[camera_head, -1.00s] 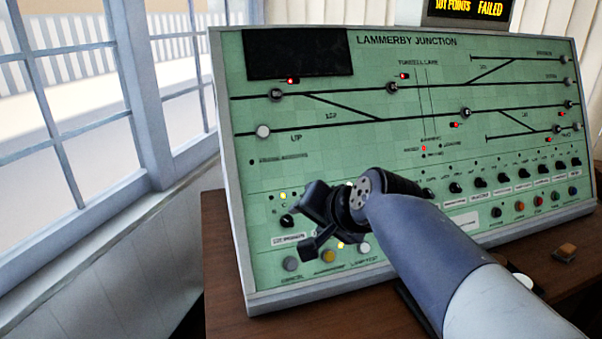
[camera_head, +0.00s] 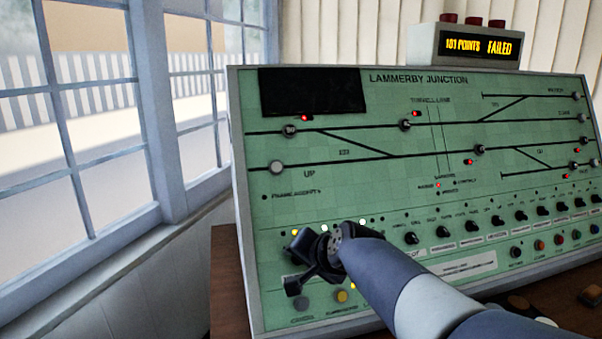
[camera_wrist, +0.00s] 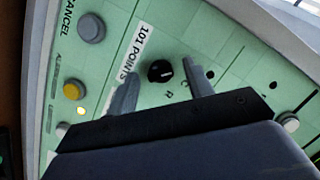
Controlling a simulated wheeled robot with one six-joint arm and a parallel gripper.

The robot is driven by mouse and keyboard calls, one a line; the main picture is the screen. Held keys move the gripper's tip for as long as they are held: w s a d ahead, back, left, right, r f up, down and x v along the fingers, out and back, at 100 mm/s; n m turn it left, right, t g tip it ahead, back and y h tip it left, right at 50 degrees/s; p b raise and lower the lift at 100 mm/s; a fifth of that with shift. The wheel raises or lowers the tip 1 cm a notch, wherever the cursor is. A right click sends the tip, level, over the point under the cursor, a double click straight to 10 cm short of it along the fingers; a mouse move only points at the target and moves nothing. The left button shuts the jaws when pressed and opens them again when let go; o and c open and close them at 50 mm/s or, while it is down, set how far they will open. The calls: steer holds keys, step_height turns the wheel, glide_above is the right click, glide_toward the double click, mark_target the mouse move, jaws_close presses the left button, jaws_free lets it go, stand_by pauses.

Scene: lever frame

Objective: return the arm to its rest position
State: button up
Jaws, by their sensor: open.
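My gripper (camera_head: 294,268) is in front of the lower left part of the green control panel (camera_head: 330,205). In the wrist view its two fingers (camera_wrist: 163,90) are spread apart. A black rotary knob (camera_wrist: 160,71) beside the "101 POINTS" label (camera_wrist: 133,52) shows between and just beyond the fingers. The fingers look clear of the knob, though the exact gap is hard to tell. My arm reaches in from the lower right and hides part of the panel's lower rows.
A display box (camera_head: 462,46) reading "101 POINTS FAILED" stands behind the panel. A yellow button (camera_head: 342,296) is just below my gripper. Windows (camera_head: 100,130) line the left side. A brown desk (camera_head: 226,265) supports the panel. Small objects lie on the desk at lower right.

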steer(key=shift+s+r, duration=0.15)
steer(key=shift+r, duration=0.05)
steer(key=p+v, duration=0.2)
steer(key=v, duration=0.9)
steer(key=b+x, duration=0.2)
steer(key=x, duration=0.9)
steer(key=shift+f, duration=0.2)
steer(key=shift+w+f, duration=0.2)
steer(key=m+b, duration=0.1)
steer(key=m, duration=0.1)
steer(key=shift+s+d+m+y+b, duration=0.1)
steer(key=shift+m+y+b, duration=0.2)
steer(key=shift+y, duration=0.1)
steer(key=m+b, duration=0.1)
steer(key=m, duration=0.2)
steer(key=m+t+b, duration=0.1)
steer(key=m, duration=0.1)
steer(key=shift+m+t+y, duration=0.3)
steer(key=shift+m+y, duration=0.1)
steer(key=m+t+b, duration=0.1)
steer(key=m, duration=0.4)
steer(key=m+t+b, duration=0.1)
steer(key=m, duration=0.3)
steer(key=shift+s, duration=0.1)
